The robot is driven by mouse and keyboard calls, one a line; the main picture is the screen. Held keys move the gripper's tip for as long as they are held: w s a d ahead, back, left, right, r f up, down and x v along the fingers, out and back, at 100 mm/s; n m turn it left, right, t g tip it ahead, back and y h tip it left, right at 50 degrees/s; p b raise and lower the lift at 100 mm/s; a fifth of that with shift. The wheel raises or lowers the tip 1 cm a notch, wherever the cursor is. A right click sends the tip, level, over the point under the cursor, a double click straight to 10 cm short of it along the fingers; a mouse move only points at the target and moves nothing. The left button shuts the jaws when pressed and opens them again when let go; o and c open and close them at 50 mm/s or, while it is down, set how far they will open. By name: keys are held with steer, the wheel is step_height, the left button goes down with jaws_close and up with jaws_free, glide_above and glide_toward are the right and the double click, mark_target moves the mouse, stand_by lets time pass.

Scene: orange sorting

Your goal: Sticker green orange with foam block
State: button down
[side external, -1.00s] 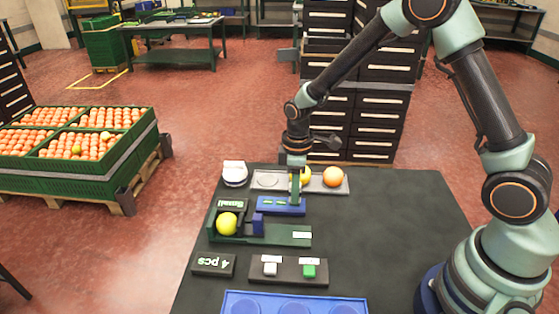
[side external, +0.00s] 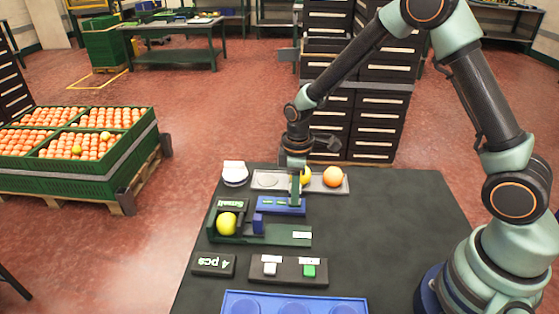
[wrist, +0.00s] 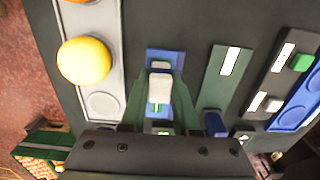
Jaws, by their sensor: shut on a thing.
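My gripper (side external: 296,196) points down at the blue sticker pad (side external: 272,207), which bears small green strips. In the wrist view my gripper (wrist: 160,78) is shut on a whitish foam block (wrist: 160,88), with the blue pad (wrist: 165,54) below. I cannot tell whether the block touches the pad.
A black rack (side external: 288,279) holds a white block (side external: 270,269) and a green block (side external: 309,270). An orange fruit (side external: 333,176) lies in the grey tray. A "4 pcs" sign (side external: 213,264) and a blue tray (side external: 268,296) stand in front. The table's right part is clear.

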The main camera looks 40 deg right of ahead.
steer(key=shift+r, duration=3.5)
steer(key=w+a+r, duration=0.2)
steer(key=a, duration=0.7)
steer(key=w+a+r, duration=0.2)
steer(key=a, duration=0.6)
steer(key=shift+s+a+f, duration=0.1)
steer(key=shift+s+f, duration=0.05)
steer(key=shift+f, duration=1.3)
steer(key=shift+s+a+f, duration=0.1)
steer(key=shift+f, duration=1.3)
steer(key=shift+f, duration=0.6)
step_height(320, 180, up, 7)
